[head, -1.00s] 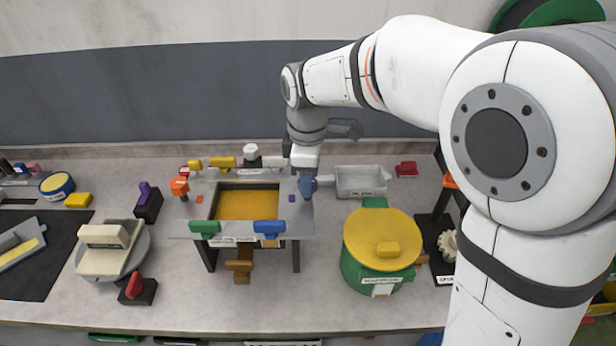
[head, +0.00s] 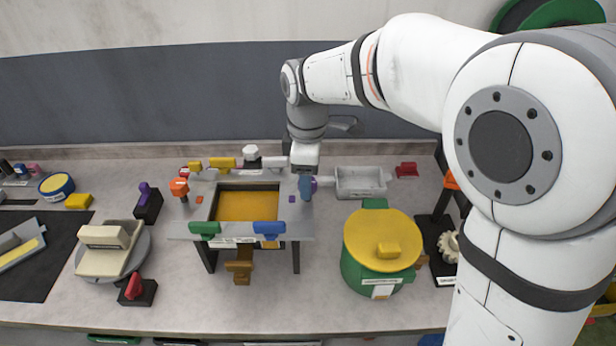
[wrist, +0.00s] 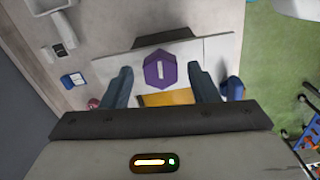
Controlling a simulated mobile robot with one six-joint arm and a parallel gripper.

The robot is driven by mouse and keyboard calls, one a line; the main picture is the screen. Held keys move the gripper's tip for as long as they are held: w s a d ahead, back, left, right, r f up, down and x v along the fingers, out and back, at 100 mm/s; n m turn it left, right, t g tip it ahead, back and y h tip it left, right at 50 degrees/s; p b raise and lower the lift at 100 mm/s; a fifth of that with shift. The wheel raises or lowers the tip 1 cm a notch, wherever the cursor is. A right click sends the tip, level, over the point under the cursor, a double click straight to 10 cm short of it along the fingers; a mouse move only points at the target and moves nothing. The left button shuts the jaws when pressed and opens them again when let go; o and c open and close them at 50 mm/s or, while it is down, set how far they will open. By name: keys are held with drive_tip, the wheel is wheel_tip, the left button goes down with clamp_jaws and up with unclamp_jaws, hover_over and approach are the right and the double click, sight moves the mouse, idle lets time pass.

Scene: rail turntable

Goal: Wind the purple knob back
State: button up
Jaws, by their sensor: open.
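The purple knob (wrist: 160,72) is a hexagonal piece with a pale mark on its top. In the wrist view it lies between the two blue-grey fingers of my gripper (wrist: 160,80), with a gap on each side. My gripper is open and holds nothing. In the head view my gripper (head: 305,187) is at the right side of the grey frame stand (head: 190,228). Only a purple sliver of the knob (head: 314,185) shows beside the finger, and the rest is hidden. I cannot tell the exact height of the fingertips against the knob.
The frame stand carries a green clamp (head: 204,228), a blue clamp (head: 268,228) and an orange knob (head: 179,187). A grey tray (head: 361,182) stands right of my gripper. A green pot with a yellow lid (head: 380,240) stands in front of the tray.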

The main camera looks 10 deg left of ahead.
wheel_tip(320, 180, up, 7)
drive_tip(key=shift+r+b, duration=0.1)
drive_tip(key=shift+b, duration=0.3)
drive_tip(key=shift+d, duration=0.25)
drive_tip(key=s+d+f+m+t, duration=0.1)
drive_tip(key=s+d+m, duration=0.2)
drive_tip(key=d+m, duration=0.35)
drive_tip(key=s+d+m+t, duration=0.1)
drive_tip(key=s+d+m, duration=0.25)
drive_tip(key=d, duration=0.65)
drive_tip(key=s+d+f+m+t, duration=0.1)
drive_tip(key=s+d+f+m, duration=0.4)
drive_tip(key=s+d+m, duration=0.2)
drive_tip(key=d+m, duration=0.2)
drive_tip(key=shift+s+d, duration=0.25)
drive_tip(key=shift+d, duration=0.05)
drive_tip(key=shift+f, duration=0.1)
